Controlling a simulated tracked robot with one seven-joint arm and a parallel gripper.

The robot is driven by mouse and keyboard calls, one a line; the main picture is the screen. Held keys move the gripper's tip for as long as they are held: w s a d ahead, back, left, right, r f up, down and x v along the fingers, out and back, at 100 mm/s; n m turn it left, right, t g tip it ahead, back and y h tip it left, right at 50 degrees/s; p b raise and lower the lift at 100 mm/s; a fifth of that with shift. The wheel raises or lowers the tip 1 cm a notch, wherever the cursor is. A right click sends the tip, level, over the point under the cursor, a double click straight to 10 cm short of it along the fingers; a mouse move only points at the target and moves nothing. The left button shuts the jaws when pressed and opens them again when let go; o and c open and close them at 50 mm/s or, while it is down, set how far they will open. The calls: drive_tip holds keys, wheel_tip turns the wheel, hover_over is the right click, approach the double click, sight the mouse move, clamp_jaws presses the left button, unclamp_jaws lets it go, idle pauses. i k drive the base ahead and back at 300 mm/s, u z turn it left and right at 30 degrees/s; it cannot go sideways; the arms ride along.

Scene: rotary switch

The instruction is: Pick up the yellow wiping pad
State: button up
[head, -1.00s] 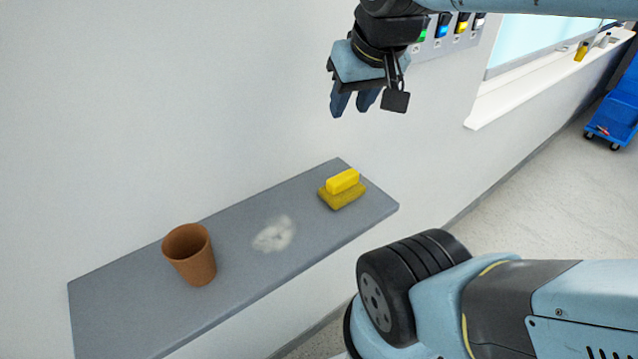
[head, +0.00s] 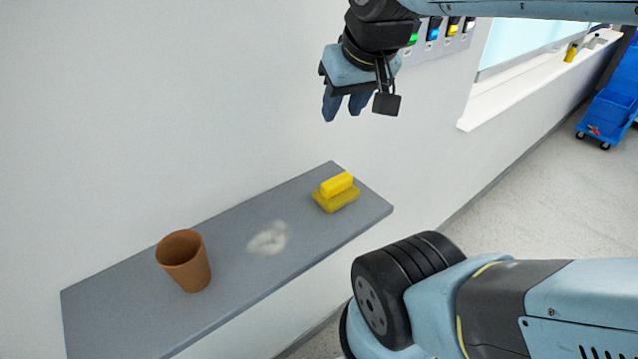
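The yellow wiping pad (head: 336,192) lies on the grey shelf (head: 225,262) near its far right end. It has a bright yellow block-like handle on top of a darker yellow base. My gripper (head: 345,116) hangs in the air above the pad, well apart from it, with its fingers pointing down. The two fingers stand apart with a gap between them, and nothing shows between them.
A brown cup (head: 184,262) stands on the shelf's left part. A pale powdery patch (head: 268,239) lies between cup and pad. The wall is behind. A row of coloured switches (head: 436,32), a window ledge (head: 540,75) and a blue cart (head: 610,110) are at right.

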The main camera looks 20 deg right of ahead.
sight(336, 193)
drive_tip(key=u, duration=0.55)
drive_tip(key=k, duration=2.2)
drive_tip(key=z, duration=0.6)
drive_tip(key=i, duration=1)
